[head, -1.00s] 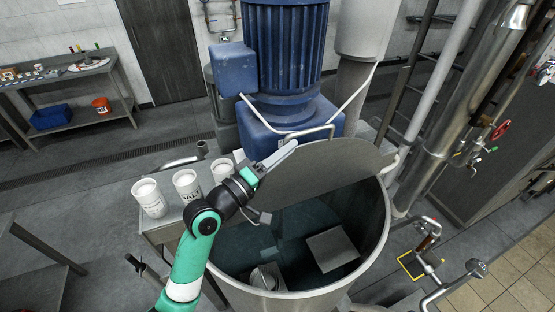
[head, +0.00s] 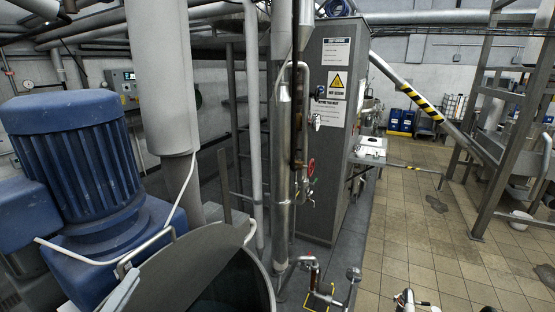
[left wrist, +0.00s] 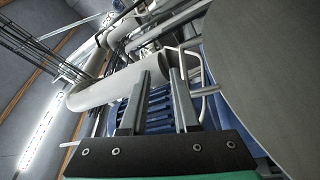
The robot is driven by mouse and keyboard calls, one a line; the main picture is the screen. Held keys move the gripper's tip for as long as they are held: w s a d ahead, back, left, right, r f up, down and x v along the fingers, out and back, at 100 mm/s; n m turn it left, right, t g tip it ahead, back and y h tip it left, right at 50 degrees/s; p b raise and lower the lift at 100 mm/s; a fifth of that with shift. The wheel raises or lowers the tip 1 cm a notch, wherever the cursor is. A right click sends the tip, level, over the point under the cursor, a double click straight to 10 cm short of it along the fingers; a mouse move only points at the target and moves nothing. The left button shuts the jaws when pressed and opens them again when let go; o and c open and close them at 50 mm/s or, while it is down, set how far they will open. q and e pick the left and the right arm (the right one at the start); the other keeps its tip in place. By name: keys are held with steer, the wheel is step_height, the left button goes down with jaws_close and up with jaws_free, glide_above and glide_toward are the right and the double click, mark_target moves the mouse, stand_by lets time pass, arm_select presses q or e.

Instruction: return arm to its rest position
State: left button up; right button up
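My left gripper (head: 119,291) shows in the head view only as a pale grey finger at the bottom left edge, close to the bent lid handle (head: 143,253). In the left wrist view, the two fingers of my left gripper (left wrist: 156,82) stand apart with nothing seen held between them. The handle (left wrist: 205,62) runs just right of the right finger; I cannot tell whether they touch. The grey lid (left wrist: 262,70) fills the right side of that view. The rest of the left arm is out of the head view.
The mixer's blue motor (head: 75,150) and a grey column (head: 160,80) stand at the left. The open vessel's rim (head: 266,282) is at the bottom. Steel pipes (head: 283,170) and a grey cabinet (head: 335,120) stand in the middle. Tiled floor (head: 400,230) is open at the right.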

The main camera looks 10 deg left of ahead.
arm_select(q)
steer(key=s+d+r+m+t+h+p, duration=0.1)
steer(key=d+r+m+h, duration=0.15)
steer(key=d+r, duration=0.45)
steer(key=s+d+r+m+t+h+p, duration=0.1)
steer(key=s+d+r+m+t+h, duration=0.15)
steer(key=r, duration=0.85)
steer(key=s+d+r+m+t+h+p, duration=0.1)
steer(key=d+r+m+p, duration=0.2)
steer(key=r, duration=0.5)
steer(key=s+r+m+t+y+b, duration=0.1)
steer(key=s+r+m+t+y, duration=0.1)
steer(key=s+r+m+y, duration=0.3)
step_height(320, 180, up, 3)
steer(key=shift+a+f+t, duration=0.15)
steer(key=shift+a+t, duration=0.2)
